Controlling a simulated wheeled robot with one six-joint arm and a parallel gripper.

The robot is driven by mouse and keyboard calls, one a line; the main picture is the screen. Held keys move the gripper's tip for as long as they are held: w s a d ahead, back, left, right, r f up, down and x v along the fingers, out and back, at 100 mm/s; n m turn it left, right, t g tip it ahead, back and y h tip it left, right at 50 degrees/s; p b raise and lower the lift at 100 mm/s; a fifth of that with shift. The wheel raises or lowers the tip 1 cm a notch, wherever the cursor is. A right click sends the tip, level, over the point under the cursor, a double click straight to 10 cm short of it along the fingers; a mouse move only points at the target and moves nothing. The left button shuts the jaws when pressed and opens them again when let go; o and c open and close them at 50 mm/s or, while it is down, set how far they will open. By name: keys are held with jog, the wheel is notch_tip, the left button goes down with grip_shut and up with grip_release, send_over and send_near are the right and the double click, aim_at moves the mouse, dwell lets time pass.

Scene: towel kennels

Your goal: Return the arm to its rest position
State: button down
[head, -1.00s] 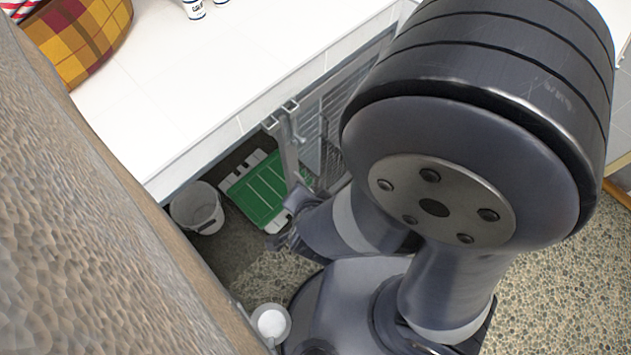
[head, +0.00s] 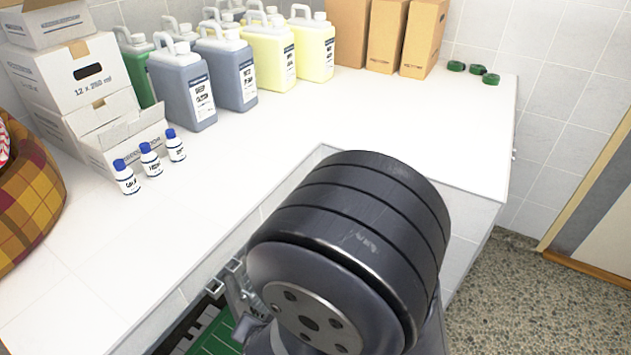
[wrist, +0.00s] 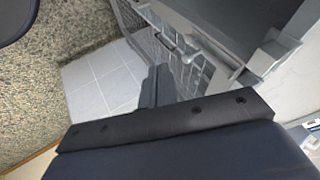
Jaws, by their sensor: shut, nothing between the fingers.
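My arm fills the lower middle of the head view, with a dark ringed joint in front of the white counter (head: 235,190). My gripper is hidden in the head view. In the wrist view my gripper (wrist: 155,75) shows as dark fingers closed together beyond a black bar, with nothing between them. It points toward white tiles and a metal wire gate (wrist: 185,55), apart from both as far as I can tell.
Jugs (head: 185,85), three small bottles (head: 150,158), white cartons (head: 75,75) and brown boxes (head: 385,35) stand on the counter. A plaid basket (head: 30,190) is at left. A green panel (head: 215,335) lies below the counter. Pebbled floor (head: 510,290) is clear at right.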

jog(key=w+a+f, duration=0.3)
jog(key=w, duration=0.4)
jog(key=shift+a+b, duration=0.15)
jog(key=shift+b, duration=0.2)
jog(key=shift+r, duration=0.1)
